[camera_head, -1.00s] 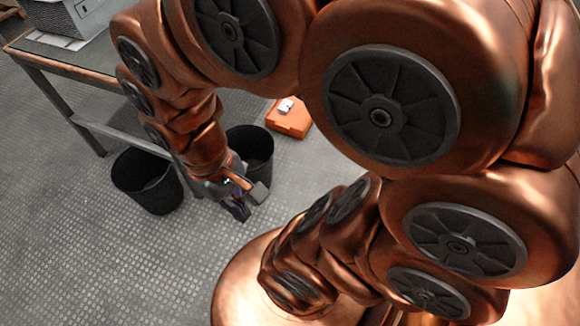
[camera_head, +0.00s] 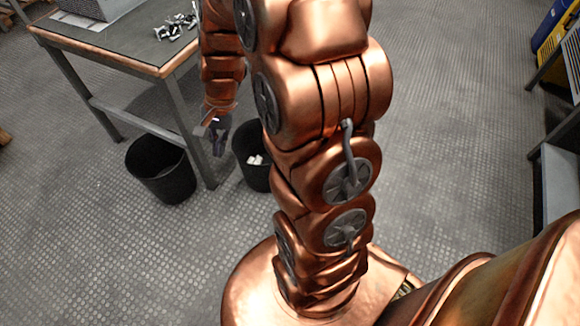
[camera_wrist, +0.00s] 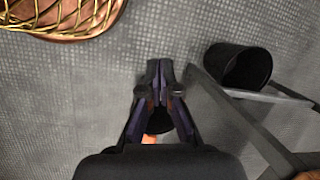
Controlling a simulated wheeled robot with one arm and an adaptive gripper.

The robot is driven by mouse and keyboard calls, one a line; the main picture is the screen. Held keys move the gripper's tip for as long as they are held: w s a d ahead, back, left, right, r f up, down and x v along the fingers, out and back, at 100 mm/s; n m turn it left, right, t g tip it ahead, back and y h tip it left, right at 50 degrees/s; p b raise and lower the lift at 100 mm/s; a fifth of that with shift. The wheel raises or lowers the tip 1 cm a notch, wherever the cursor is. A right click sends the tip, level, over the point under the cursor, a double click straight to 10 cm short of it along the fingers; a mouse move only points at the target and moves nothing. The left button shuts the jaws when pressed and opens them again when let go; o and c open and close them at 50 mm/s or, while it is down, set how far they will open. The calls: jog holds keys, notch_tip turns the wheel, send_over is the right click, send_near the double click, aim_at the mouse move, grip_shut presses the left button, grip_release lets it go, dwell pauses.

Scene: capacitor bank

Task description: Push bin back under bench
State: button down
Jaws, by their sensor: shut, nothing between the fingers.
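Two black round bins stand upright on the floor by the bench (camera_head: 100,42). The left bin (camera_head: 160,172) is at the bench's near side, left of its front leg. The right bin (camera_head: 250,165) is right of that leg, has white scraps inside, and is partly hidden by my arm. My gripper (camera_head: 218,148) is shut and empty, pointing down between the leg and the right bin; contact cannot be told. In the wrist view its fingers (camera_wrist: 160,70) are together, with one bin (camera_wrist: 240,66) to their right and a dark round shape, probably the other bin, partly hidden behind them.
The bench leg (camera_head: 190,125) and lower rail (camera_head: 130,118) are close to my gripper. Small metal parts (camera_head: 175,27) lie on the bench top. An orange patch (camera_wrist: 149,139) shows below the fingers. Floor in front of the bins is clear.

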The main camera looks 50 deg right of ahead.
jog(key=w+d+f+m+t+b, duration=0.1)
jog(key=w+d+f+m, duration=0.4)
jog(key=d+f, duration=0.45)
jog(key=w+d+f+m+t+b, duration=0.1)
jog(key=w+d+f+m+b, duration=0.15)
jog(key=d+f+m, duration=0.5)
jog(key=s+d+f+m+h+b, duration=0.1)
jog(key=s+d+f+m, duration=0.25)
jog(key=d+f, duration=0.7)
jog(key=s+d+f+m+h+b, duration=0.1)
jog(key=s+d+f+m+h, duration=0.15)
jog(key=d+f+m, duration=0.7)
jog(key=w+a+f+n+b, duration=0.1)
jog(key=w+a+f+n, duration=0.1)
jog(key=f, duration=0.4)
jog(key=w+a+f+n+b, duration=0.2)
jog(key=w+f, duration=0.1)
jog(key=f, duration=0.3)
jog(key=shift+a+f+t+y, duration=0.15)
jog(key=shift+f+t+y, duration=0.2)
jog(key=shift+t+y, duration=0.1)
jog(key=shift+w+n, duration=0.1)
jog(key=shift+n, duration=0.15)
